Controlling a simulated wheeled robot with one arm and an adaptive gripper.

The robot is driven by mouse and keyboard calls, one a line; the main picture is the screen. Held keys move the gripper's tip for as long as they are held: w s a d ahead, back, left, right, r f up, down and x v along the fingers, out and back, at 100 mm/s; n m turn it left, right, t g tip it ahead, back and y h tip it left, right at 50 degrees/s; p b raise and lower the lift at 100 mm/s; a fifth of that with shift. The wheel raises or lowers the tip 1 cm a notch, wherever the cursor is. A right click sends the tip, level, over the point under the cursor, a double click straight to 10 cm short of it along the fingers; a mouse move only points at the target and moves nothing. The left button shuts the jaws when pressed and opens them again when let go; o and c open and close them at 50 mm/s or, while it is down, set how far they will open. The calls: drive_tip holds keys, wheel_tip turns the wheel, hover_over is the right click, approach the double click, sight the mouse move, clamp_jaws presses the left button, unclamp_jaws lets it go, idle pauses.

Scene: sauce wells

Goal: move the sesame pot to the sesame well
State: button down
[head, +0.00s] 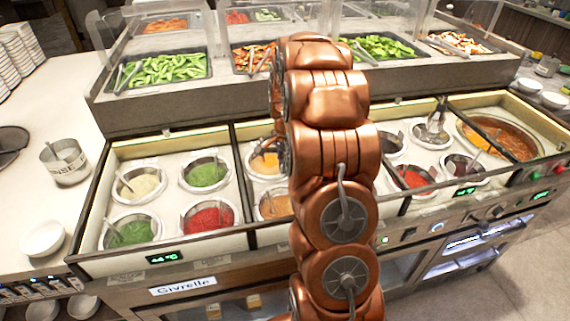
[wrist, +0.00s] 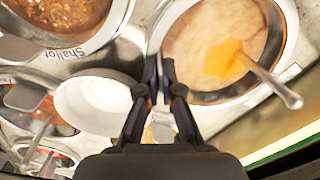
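A pot of pale tan sauce (wrist: 205,45), which looks like the sesame pot, is at the upper right of the wrist view. An orange patch and a metal ladle handle show in it; I cannot read its label. My gripper (wrist: 157,68) has its fingertips close together at the pot's left rim, and it appears shut on that rim. My arm hides the gripper in the head view. A white, empty-looking round opening or bowl (wrist: 92,102) is left of the gripper. I cannot tell which well is the sesame well.
A brown pot labelled Shallot (wrist: 70,12) is at the upper left. Other sauce pots with ladles, such as a red one (head: 209,217) and a green one (head: 205,172), surround the work area. A loose metal pot (head: 65,160) stands on the left counter. Raised food trays (head: 165,67) run behind.

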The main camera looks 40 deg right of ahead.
drive_tip(key=c, duration=1.2)
unclamp_jaws()
drive_tip(key=shift+c, duration=0.2)
drive_tip(key=shift+o, duration=0.2)
drive_tip(key=o, duration=0.6)
drive_tip(key=shift+r+p, duration=0.55)
drive_tip(key=shift+r, duration=4.9)
